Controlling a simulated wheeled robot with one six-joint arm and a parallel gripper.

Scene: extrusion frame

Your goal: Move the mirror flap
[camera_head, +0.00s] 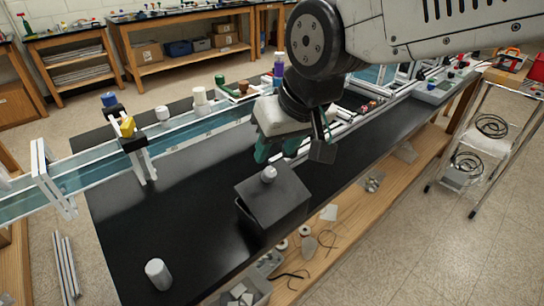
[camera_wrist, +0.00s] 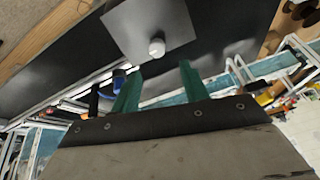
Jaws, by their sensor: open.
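The mirror flap (camera_head: 284,193) is a flat, dark grey square plate with a pale round knob (camera_head: 269,174) on it. It sits slanted on a dark box (camera_head: 252,222) on the black bench top. In the wrist view the flap (camera_wrist: 138,22) is at the top and its knob (camera_wrist: 157,47) lies just beyond the fingertips. My gripper (camera_head: 278,152) is above and behind the knob, with its green fingers apart and nothing between them. The fingers also show in the wrist view (camera_wrist: 160,74), short of the knob and not touching it.
A glass-sided channel (camera_head: 85,178) with white posts runs along the back of the bench. A white cylinder (camera_head: 158,273) stands at the front left. Bottles and caps stand behind the channel. The black bench top left of the box is clear. A wire cart (camera_head: 490,145) stands right.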

